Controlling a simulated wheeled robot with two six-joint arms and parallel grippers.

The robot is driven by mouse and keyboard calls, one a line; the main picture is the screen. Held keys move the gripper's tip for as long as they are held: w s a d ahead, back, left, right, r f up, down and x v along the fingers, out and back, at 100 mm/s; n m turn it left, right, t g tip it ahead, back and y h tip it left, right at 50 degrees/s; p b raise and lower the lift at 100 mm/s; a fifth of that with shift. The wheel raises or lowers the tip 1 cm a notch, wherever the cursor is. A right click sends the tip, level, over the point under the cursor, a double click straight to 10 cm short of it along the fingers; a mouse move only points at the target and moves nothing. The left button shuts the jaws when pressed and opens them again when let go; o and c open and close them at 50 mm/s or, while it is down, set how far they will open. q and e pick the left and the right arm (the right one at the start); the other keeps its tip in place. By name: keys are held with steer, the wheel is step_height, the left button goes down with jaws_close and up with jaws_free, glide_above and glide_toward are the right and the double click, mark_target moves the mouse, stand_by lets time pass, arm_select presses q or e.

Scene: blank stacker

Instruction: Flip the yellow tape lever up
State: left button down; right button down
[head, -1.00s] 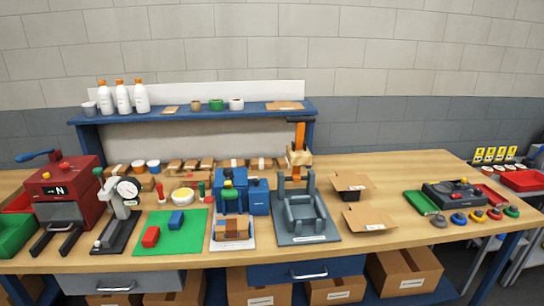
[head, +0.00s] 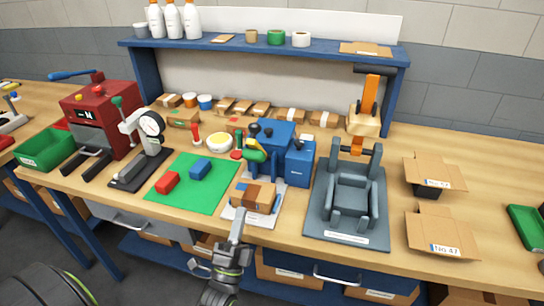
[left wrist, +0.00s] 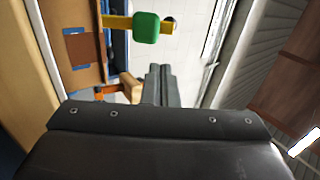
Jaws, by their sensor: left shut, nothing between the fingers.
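The yellow tape lever (head: 262,157) with its green knob (head: 254,150) is on the front of the blue machine (head: 270,135). It also shows in the left wrist view, as a yellow bar (left wrist: 117,22) ending in a green knob (left wrist: 147,27). My left gripper (head: 238,222) comes up from the bottom edge. It is shut and empty, in front of the lever and lower in the picture, apart from it. Its closed fingers show in the left wrist view (left wrist: 160,76), below the green knob.
A brown box (head: 252,194) sits on a white plate below the lever. The green mat (head: 195,196) with red and blue blocks lies to the left. A grey fixture (head: 352,200) stands to the right. Open cartons (head: 440,232) lie farther right.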

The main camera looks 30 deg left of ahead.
arm_select(q)
steer(key=p, duration=0.2)
glide_toward(253, 146)
steer(key=shift+t, duration=0.3)
steer(key=p+x, duration=0.3)
steer(key=x, duration=0.2)
steer(key=shift+w+r, duration=0.25)
steer(key=shift+r, duration=0.05)
steer(key=shift+w+a+r+p, duration=0.1)
steer(key=shift+w+r+p, duration=0.15)
steer(key=shift+w+p, duration=0.2)
